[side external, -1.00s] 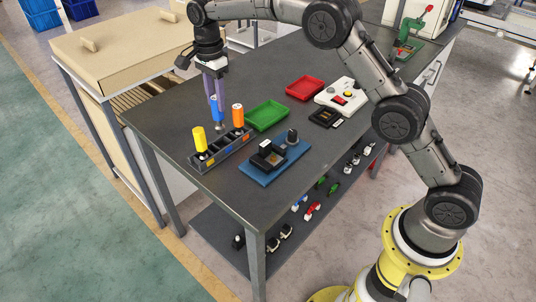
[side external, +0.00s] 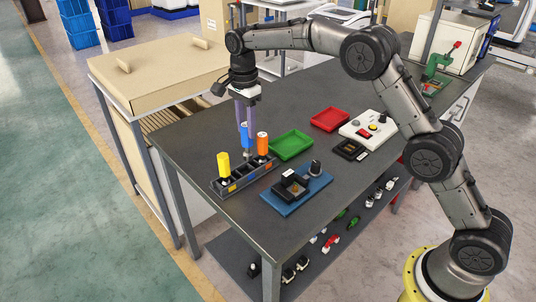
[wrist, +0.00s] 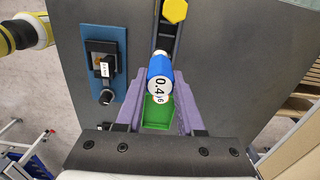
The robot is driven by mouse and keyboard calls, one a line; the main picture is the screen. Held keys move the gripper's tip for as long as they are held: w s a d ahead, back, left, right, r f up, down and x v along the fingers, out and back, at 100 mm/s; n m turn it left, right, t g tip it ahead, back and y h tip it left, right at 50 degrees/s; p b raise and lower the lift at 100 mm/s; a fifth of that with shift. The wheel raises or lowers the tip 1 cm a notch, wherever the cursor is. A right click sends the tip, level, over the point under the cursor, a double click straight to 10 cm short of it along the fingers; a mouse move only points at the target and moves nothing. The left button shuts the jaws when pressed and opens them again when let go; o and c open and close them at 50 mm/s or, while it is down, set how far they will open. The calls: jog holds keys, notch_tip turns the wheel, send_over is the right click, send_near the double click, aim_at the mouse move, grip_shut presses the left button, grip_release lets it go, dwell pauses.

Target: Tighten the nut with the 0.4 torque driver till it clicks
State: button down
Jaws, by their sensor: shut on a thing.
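The blue 0.4 torque driver (side external: 245,134) stands upright over the rack (side external: 229,189); I cannot tell whether its tip is clear of the slot. My gripper (side external: 245,122) points down, its purple fingers shut on the blue handle. In the wrist view the "0.4" cap (wrist: 158,86) faces the camera between the fingers. The yellow driver (side external: 223,164) and the orange driver (side external: 263,143) stand in the rack on either side. Right of the rack, a dark fixture (side external: 290,183) and a dark knob-like post (side external: 315,167) sit on a blue plate (side external: 283,208). The nut cannot be made out.
A green tray (side external: 291,144) and a red tray (side external: 330,120) lie behind the fixture. A white control box (side external: 368,127) with buttons and a small black tray (side external: 348,150) are farther right. The dark bench (side external: 200,136) is clear left of the rack.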

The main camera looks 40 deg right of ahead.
jog(key=s+d+r+n, duration=0.1)
jog(key=s+d+n, duration=0.1)
jog(key=s, duration=0.5)
jog(key=s+d+r+n, duration=0.1)
jog(key=s+d+n, duration=0.15)
jog(key=s, duration=0.45)
jog(key=shift+s+d+f, duration=0.1)
jog(key=shift+d+f, duration=0.05)
jog(key=shift+f, duration=1.15)
jog(key=shift+d+f, duration=0.1)
jog(key=shift+f, duration=1.2)
jog(key=shift+f, duration=1.1)
jog(key=shift+m, duration=0.35)
